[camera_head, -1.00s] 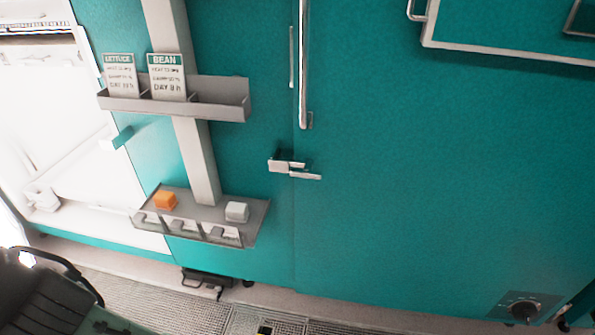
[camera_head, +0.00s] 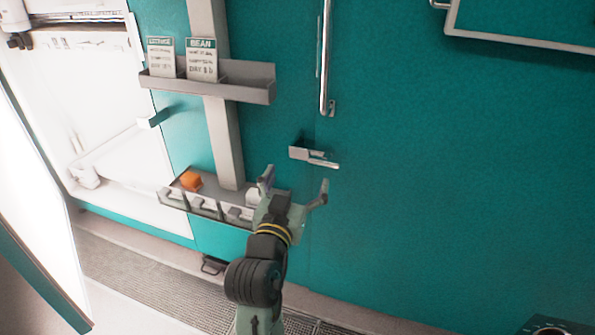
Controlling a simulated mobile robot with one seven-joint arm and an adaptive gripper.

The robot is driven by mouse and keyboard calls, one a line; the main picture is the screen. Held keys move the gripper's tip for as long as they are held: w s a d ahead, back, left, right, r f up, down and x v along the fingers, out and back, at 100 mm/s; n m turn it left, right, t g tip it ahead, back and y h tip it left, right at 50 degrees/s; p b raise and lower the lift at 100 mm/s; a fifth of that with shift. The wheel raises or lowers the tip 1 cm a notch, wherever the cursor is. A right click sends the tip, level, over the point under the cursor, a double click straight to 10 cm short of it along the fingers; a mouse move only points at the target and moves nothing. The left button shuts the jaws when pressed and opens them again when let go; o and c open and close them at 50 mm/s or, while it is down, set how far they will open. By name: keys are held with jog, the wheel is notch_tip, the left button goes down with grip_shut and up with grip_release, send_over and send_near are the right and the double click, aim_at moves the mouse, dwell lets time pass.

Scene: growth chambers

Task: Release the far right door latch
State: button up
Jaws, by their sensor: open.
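A silver door latch (camera_head: 312,156) sits on the seam of the teal door (camera_head: 440,190), below the lower end of a long vertical handle (camera_head: 326,60). Its lever points right and slightly down. My gripper (camera_head: 296,185) is open and empty, with its fingers pointing up. It appears just below the latch in the picture, with the latch above and between the two fingertips. I cannot tell how far in front of the door it is. My gripper partly covers the lower shelf and its white block (camera_head: 252,198).
An upper shelf (camera_head: 235,88) holds LETTUCE and BEAN cards. An open white chamber (camera_head: 100,130) and a swung-out door (camera_head: 30,210) are at left.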

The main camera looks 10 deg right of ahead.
aim_at(323, 162)
jog(key=shift+m+g+h, duration=0.3)
jog(key=shift+g+h, duration=0.1)
jog(key=shift+g, duration=0.2)
jog(key=w+d, duration=0.2)
jog(key=w+d+f+p, duration=0.1)
jog(key=w+d, duration=0.2)
jog(key=w+d+f+p, duration=0.1)
jog(key=w+d, duration=0.1)
jog(key=d, duration=0.1)
jog(key=shift+w+d, duration=0.15)
jog(key=shift+w, duration=0.25)
jog(key=shift+c, duration=0.4)
jog(key=c, duration=1.6)
